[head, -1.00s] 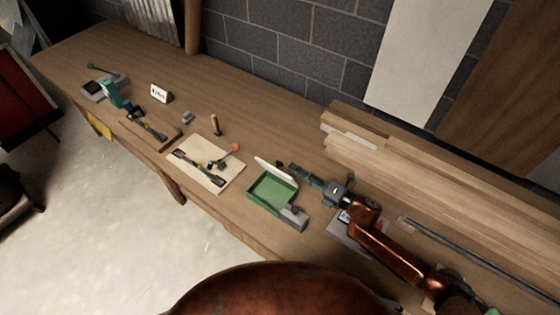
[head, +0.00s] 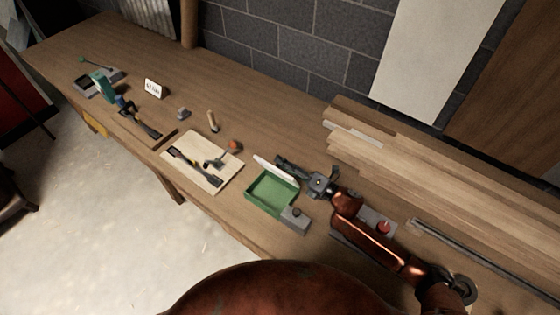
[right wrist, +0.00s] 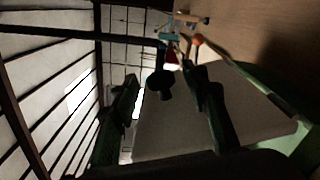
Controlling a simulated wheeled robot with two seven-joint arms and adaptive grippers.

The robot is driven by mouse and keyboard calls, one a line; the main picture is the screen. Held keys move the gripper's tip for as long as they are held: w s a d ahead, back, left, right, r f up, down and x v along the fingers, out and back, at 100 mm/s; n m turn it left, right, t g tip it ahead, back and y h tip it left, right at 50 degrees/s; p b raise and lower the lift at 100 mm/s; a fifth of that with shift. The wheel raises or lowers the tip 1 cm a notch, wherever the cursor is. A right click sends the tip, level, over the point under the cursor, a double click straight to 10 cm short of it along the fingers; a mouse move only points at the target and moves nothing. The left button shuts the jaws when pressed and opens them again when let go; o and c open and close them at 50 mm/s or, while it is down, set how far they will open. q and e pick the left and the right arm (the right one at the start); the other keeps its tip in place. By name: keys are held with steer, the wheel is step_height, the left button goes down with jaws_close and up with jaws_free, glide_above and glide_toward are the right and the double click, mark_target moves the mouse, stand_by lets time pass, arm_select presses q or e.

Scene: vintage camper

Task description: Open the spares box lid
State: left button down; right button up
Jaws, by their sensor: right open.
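The spares box is an open green tray (head: 271,192) with a grey block at its right end, near the bench's front edge. Its pale lid (head: 270,168) stands raised along the box's back edge, so the green inside shows. My right gripper (head: 282,162) is just behind the lid, close to its upper edge; I cannot tell whether they touch. In the right wrist view its two dark fingers (right wrist: 165,105) are apart, with the pale lid (right wrist: 180,128) beyond and partly between them. The green box edge (right wrist: 298,148) shows at the right. My left gripper is out of view.
A light board (head: 190,175) with tools lies left of the box. A small card (head: 153,88) and other tools stand farther left. Stacked planks (head: 400,155) lie behind my right arm, against the block wall. The bench behind the board is mostly clear.

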steer(key=shift+x, duration=0.95)
steer(key=shift+c, duration=0.2)
jaws_close()
